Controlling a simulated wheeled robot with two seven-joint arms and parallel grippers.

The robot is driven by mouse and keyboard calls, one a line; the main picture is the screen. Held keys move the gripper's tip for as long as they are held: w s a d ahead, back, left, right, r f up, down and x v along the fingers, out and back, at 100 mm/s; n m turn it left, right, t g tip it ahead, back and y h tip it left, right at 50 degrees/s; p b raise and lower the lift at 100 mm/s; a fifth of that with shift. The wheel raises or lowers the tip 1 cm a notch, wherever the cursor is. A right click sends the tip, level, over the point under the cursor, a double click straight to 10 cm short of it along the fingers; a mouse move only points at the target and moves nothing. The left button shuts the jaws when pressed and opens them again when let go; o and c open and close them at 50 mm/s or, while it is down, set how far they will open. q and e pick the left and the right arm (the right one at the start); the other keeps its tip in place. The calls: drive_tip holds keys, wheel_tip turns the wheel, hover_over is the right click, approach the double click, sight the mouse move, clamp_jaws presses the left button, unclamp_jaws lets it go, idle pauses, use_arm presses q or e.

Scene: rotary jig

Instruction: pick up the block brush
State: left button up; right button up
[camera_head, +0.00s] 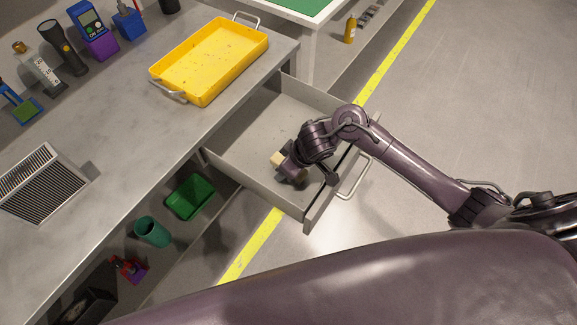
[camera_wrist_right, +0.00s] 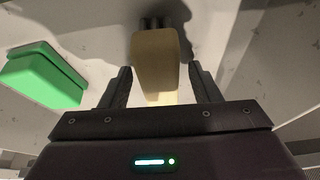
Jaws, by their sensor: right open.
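The block brush shows in the head view as a small cream block (camera_head: 277,159) in the open drawer, partly hidden by my right gripper. In the right wrist view its cream body (camera_wrist_right: 157,55) lies between the two fingers, with a dark part at its far end. My right gripper (camera_head: 284,166) is inside the drawer, right at the brush. In the wrist view its fingers (camera_wrist_right: 159,80) are open, one on each side of the brush, with a gap on both sides. My left gripper is not in view.
The grey drawer (camera_head: 240,134) is pulled out below the workbench (camera_head: 120,139), its walls around my right gripper. A yellow tray (camera_head: 207,62) stands on the bench above. A green bin (camera_head: 190,196) and a teal cup (camera_head: 152,232) are on the shelf below.

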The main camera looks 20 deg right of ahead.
drive_tip(key=c, duration=1.1)
drive_tip(key=shift+r, duration=0.15)
wheel_tip(320, 180, up, 20)
drive_tip(key=p, duration=1)
drive_tip(key=shift+r, duration=0.15)
